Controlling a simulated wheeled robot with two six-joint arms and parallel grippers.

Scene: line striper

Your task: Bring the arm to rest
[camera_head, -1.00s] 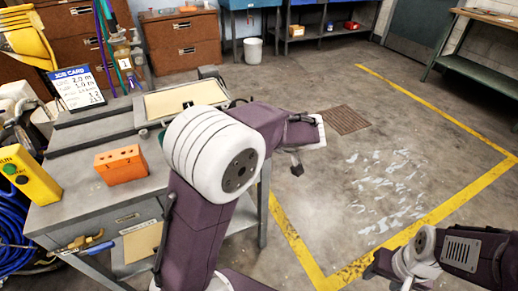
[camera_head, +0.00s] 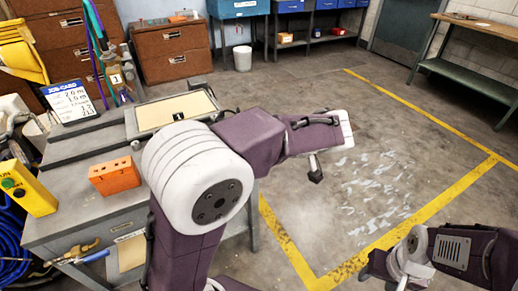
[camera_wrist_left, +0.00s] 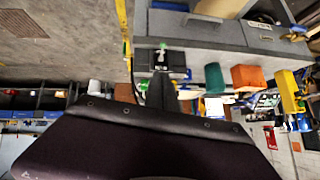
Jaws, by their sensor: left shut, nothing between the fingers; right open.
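My left arm (camera_head: 200,185) rises through the middle of the head view, and its forearm reaches right over the floor. My left gripper (camera_wrist_left: 161,93) shows as a dark narrow shape in the left wrist view, shut and empty. In that view the scene is upside down, with the bench beyond the gripper. My right gripper (camera_head: 399,282) is at the lower right of the head view, open and partly cut off by the bottom edge. It is over bare floor, and I see nothing in it.
A grey workbench (camera_head: 75,205) stands left, close to my left arm. It bears an orange block (camera_head: 115,177), a job card sign (camera_head: 71,102) and a yellow control box (camera_head: 27,190). Yellow-lined floor (camera_head: 385,190) is open to the right. A white bucket (camera_head: 242,58) stands behind.

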